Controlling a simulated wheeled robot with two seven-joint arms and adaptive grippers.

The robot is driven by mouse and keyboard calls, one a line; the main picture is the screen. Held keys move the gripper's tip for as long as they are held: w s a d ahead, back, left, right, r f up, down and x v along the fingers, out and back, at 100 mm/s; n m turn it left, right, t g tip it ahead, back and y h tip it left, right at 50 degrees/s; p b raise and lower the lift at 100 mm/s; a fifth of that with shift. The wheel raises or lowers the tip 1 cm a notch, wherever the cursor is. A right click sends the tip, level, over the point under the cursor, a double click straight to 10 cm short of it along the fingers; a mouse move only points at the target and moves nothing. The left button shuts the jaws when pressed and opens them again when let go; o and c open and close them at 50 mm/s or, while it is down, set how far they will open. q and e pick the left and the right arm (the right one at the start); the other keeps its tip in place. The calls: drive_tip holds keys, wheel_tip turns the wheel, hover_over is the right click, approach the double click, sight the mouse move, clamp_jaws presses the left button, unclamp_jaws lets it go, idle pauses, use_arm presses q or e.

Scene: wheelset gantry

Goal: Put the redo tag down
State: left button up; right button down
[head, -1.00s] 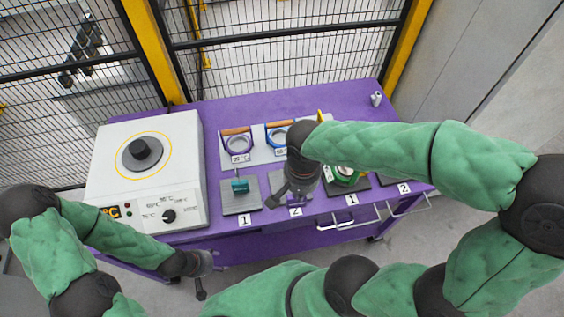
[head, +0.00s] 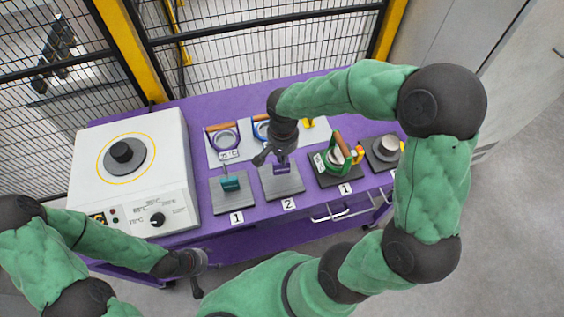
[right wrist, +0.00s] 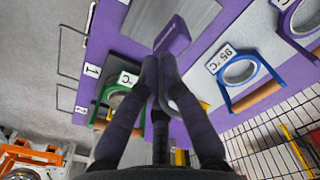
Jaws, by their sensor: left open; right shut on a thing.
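A purple tag (head: 281,169) is between the fingers of my right gripper (head: 280,158), which is shut on it. In the head view it is at the grey plate (head: 285,188) marked 2, upright; whether it touches the plate I cannot tell. In the right wrist view the purple tag (right wrist: 176,35) sticks out past the right fingertips (right wrist: 160,62), beside the grey plate. No writing on it is legible. A teal tag (head: 230,184) stands on the grey plate marked 1 (head: 240,199). My left gripper (head: 196,277) is open and empty, off the table's front edge.
A white heater unit (head: 75,190) with a dark round hub fills the table's left. Behind the plates lie ring tools, one blue (right wrist: 240,72) by a 95 °C label. A green ring tool (head: 335,160) and a grey disc (head: 386,146) sit on dark plates to the right.

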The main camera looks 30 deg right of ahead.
drive_tip(key=shift+w+d+f+b, duration=0.1)
drive_tip(key=shift+w+f+b, duration=0.1)
drive_tip(key=shift+f, duration=0.55)
drive_tip(key=shift+w+d+f+b, duration=0.1)
drive_tip(key=shift+w+f+b, duration=0.05)
drive_tip(key=shift+f, duration=0.55)
drive_tip(key=shift+w+f+b, duration=0.2)
drive_tip(key=shift+f, duration=0.55)
drive_tip(key=shift+f, duration=0.15)
drive_tip(key=c, duration=1.4)
unclamp_jaws()
